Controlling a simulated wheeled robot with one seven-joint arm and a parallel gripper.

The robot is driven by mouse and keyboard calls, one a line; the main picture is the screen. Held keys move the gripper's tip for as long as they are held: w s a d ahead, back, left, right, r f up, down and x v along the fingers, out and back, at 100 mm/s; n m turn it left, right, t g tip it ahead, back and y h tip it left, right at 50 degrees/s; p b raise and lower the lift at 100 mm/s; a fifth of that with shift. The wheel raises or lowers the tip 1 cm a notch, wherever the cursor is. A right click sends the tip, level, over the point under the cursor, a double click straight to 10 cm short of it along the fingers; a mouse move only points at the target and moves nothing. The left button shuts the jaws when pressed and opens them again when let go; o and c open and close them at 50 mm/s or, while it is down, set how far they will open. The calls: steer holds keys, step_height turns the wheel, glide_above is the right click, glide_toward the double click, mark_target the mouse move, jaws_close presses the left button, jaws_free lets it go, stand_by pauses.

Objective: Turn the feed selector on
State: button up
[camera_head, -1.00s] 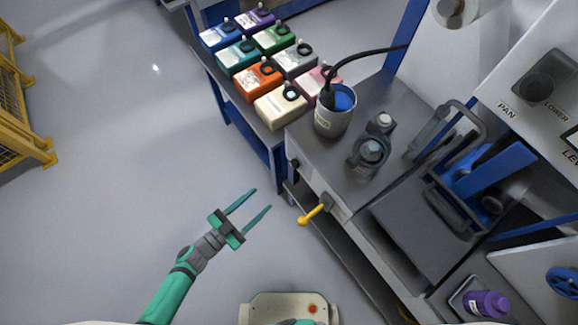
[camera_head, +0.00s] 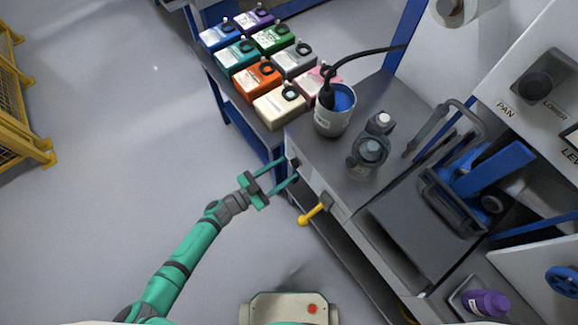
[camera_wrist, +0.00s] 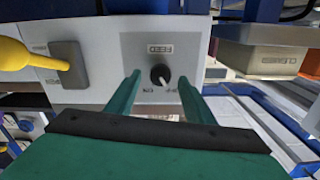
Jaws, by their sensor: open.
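The feed selector (camera_wrist: 160,74) is a small black rotary knob on a grey plate on the machine's pale front panel. Its white pointer mark points down and to the right in the wrist view. Labels sit above and below it, the lower ones too small to read surely. In the head view the knob (camera_head: 294,163) is partly hidden by my fingers. My gripper (camera_head: 286,170) is open, its two green fingers pointing at the panel. In the wrist view my gripper (camera_wrist: 159,85) has one finger on each side of the knob, with gaps; I cannot tell how near the tips are to the panel.
A yellow-handled lever (camera_head: 313,213) sticks out of the panel beside the selector; it also shows in the wrist view (camera_wrist: 22,55). A can (camera_head: 334,118) and a dark bottle (camera_head: 369,152) stand on the machine top. Several coloured containers (camera_head: 258,80) stand on the bench behind. Open floor lies left.

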mark_target(294, 164)
steer(key=shift+x, duration=1.35)
steer(key=shift+a, duration=0.3)
steer(key=shift+c, duration=0.6)
steer(key=shift+s+d, duration=0.1)
steer(key=shift+d, duration=0.2)
steer(key=c, duration=0.9)
steer(key=shift+m, duration=0.3)
steer(key=m, duration=0.5)
steer(key=shift+m, duration=0.3)
steer(key=m, duration=0.5)
steer(key=shift+m, duration=0.4)
steer(key=o, duration=1)
